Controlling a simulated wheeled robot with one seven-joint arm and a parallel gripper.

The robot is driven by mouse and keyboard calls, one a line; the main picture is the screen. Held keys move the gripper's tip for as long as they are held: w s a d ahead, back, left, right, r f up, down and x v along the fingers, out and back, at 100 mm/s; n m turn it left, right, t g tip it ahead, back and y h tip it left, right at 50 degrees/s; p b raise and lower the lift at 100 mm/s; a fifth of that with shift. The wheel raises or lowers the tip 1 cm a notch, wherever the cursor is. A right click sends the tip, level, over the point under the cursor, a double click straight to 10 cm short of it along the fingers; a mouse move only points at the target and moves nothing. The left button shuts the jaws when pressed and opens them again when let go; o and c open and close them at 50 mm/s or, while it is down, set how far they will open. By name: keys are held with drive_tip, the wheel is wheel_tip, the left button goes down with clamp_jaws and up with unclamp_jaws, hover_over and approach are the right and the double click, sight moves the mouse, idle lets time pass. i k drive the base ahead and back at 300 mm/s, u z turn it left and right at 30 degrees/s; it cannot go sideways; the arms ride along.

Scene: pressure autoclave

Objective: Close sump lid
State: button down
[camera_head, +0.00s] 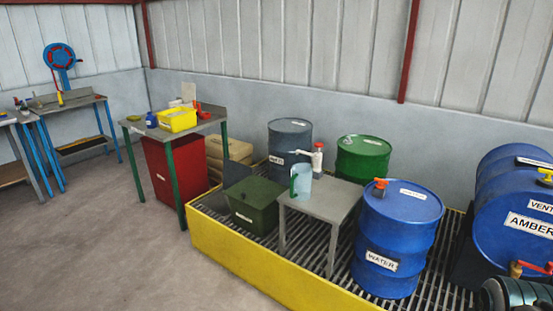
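A dark green box (254,211) with a white label stands on the grating of the yellow-sided spill pallet. It may be the sump, but no label I can read confirms this. A dark upright panel (237,173) rises at its back left and may be its raised lid; I cannot tell for certain whether the two are joined. My gripper is not in view.
A grey stand (322,198) right of the box holds a pale blue jug (301,181) and a white bottle (317,160). A blue WATER drum (395,245) and other drums crowd the pallet. The yellow rim (250,275) edges it; the floor at front left is clear.

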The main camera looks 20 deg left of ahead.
sight(234, 172)
drive_tip(key=k, duration=0.5)
drive_tip(key=u, duration=1.05)
drive_tip(key=i, duration=1.1)
drive_tip(key=u, duration=1.2)
drive_tip(key=i, duration=3.15)
drive_tip(key=z, duration=1.05)
drive_tip(key=i, duration=0.95)
drive_tip(key=z, duration=1.4)
drive_tip(key=i, duration=0.45)
drive_tip(key=z, duration=0.3)
